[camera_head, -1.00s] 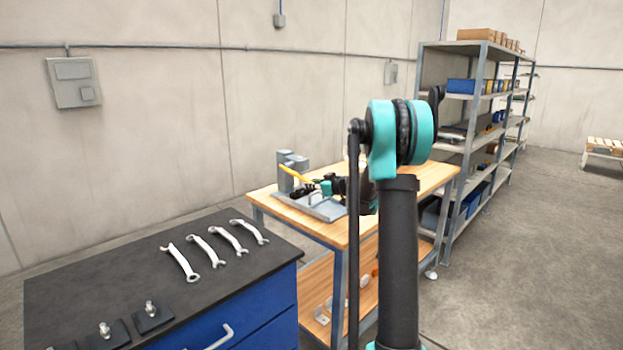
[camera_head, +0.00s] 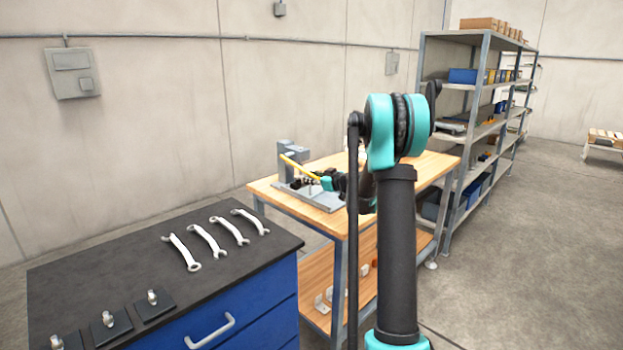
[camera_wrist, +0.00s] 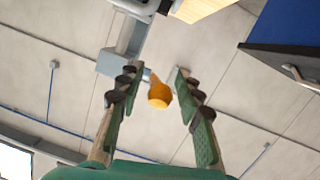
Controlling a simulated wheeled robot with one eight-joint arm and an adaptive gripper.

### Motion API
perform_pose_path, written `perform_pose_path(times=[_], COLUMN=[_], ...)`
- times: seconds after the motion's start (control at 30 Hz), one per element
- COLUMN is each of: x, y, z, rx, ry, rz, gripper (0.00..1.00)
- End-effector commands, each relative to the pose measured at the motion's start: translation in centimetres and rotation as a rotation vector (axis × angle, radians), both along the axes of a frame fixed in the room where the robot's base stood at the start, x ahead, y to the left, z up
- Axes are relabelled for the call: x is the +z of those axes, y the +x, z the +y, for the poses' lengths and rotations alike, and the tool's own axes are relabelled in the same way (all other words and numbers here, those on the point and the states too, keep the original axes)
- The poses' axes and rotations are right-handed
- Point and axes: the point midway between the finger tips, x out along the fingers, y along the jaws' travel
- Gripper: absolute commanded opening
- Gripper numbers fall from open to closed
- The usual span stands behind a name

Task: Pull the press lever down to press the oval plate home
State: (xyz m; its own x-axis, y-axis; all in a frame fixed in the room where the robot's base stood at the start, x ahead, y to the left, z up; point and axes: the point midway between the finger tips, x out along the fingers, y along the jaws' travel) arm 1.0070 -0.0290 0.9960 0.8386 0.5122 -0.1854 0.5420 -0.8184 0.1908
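The press (camera_head: 290,160) is a grey fixture on a flat grey base at the left end of the wooden table. Its yellow lever (camera_head: 300,168) slopes down to the right from the grey column toward my gripper (camera_head: 328,183). In the wrist view, the lever's rounded orange end (camera_wrist: 159,93) sits between the two fingers of my gripper (camera_wrist: 154,78), with a visible gap on each side. The gripper is open. The grey press body (camera_wrist: 122,62) shows beyond the fingertips. The oval plate cannot be made out; small dark parts at the press base are partly hidden by my gripper.
A blue cabinet (camera_head: 235,325) with a black top holding several wrenches (camera_head: 230,231) stands in front of the wooden table (camera_head: 425,165). A loaded shelf rack (camera_head: 480,130) stands behind on the right. Open floor (camera_head: 535,260) lies to the right.

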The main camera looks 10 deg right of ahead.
Motion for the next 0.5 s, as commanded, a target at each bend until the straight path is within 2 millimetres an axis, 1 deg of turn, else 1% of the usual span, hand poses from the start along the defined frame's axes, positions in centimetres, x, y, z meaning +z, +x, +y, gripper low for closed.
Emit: perform_pose_path(times=[0.17,0.27,0.37,0.5], x=[0.0,0.1,0.4,0.9], y=[0.0,-0.4,-1.5,-3.7], z=[-0.1,-0.3,-1.0,-2.4], rx=[-0.001,-0.001,-0.002,-0.003], ry=[0.001,0.001,0.001,0.001], rz=[0.0,0.0,0.0,0.0], gripper=[0.35,0.35,0.35,0.35])
